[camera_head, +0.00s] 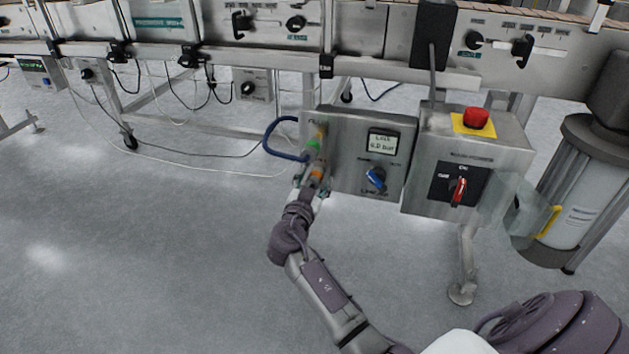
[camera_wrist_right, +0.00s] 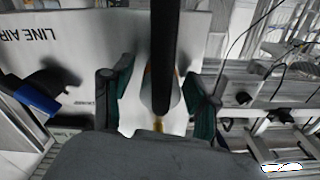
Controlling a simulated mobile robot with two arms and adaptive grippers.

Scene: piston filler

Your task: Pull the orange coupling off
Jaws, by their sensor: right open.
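The orange coupling (camera_head: 317,173) is on the left side of the grey line air panel (camera_head: 348,130), low down and partly hidden by my right gripper. My right gripper (camera_head: 313,181) is open at the coupling, with its fingers around the lower part of it. In the right wrist view the two dark-green-padded fingers (camera_wrist_right: 158,92) stand apart on either side of a thick dark hose or bar (camera_wrist_right: 162,50). A brass-coloured bit (camera_wrist_right: 158,124) shows between them. Whether the fingers touch the coupling cannot be seen. My left gripper is not in view.
A blue knob (camera_head: 376,179) is on the panel. The box to the right has a red emergency button (camera_head: 476,117) and a red switch (camera_head: 459,190). The floor at left is clear.

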